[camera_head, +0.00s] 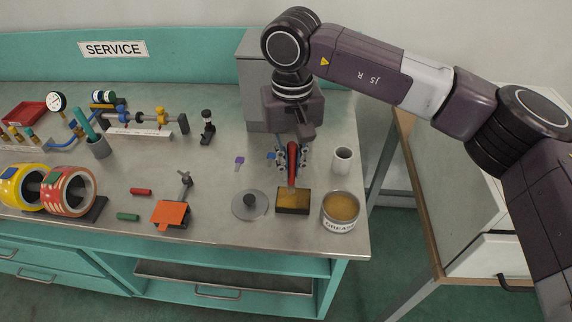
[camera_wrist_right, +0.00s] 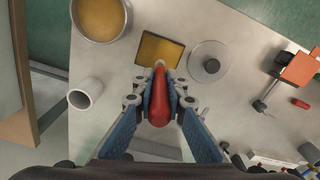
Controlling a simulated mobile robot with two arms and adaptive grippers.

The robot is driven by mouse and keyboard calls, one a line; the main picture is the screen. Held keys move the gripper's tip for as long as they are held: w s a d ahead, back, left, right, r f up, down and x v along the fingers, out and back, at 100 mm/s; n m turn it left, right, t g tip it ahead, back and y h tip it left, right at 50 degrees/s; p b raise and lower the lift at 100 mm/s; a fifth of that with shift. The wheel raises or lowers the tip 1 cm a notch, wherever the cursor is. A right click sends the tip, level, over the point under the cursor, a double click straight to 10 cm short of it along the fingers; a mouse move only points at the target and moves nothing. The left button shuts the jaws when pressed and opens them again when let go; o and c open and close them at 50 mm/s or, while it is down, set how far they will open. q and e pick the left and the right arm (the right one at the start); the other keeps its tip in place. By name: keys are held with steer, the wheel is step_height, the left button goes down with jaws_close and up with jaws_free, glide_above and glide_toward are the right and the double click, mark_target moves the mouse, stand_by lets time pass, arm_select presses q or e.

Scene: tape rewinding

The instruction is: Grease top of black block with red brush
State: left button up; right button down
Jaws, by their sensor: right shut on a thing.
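The black block (camera_head: 292,207) sits on the bench, and its top is covered with a yellow-brown layer. It also shows in the right wrist view (camera_wrist_right: 158,51). The red brush (camera_head: 292,163) is held pointing down toward the block. My right gripper (camera_head: 291,155) is shut on the red brush's handle, which also shows in the right wrist view (camera_wrist_right: 159,98). The brush tip is at the block's near edge in the wrist view; I cannot tell whether it touches. The grease can (camera_head: 341,209) stands open to the right of the block, filled with yellow-brown grease. My left gripper is not in view.
A white cup (camera_head: 342,160) stands behind the grease can. A grey disc with a dark knob (camera_head: 250,204) lies left of the block. An orange plate on a stand (camera_head: 171,214) and tape rolls (camera_head: 68,190) are further left. A grey cabinet (camera_head: 256,80) stands behind.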

steer(key=shift+d+f+b, duration=0.1)
steer(key=shift+d+b, duration=0.5)
steer(key=shift+d, duration=1)
steer(key=shift+a, duration=2.5)
steer(key=shift+d+b, duration=0.4)
steer(key=shift+d, duration=0.95)
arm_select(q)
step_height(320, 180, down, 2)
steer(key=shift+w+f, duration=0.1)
arm_select(e)
steer(key=shift+d, duration=0.35)
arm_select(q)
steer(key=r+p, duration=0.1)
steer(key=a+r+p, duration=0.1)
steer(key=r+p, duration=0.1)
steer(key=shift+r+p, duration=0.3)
arm_select(e)
step_height(320, 180, up, 6)
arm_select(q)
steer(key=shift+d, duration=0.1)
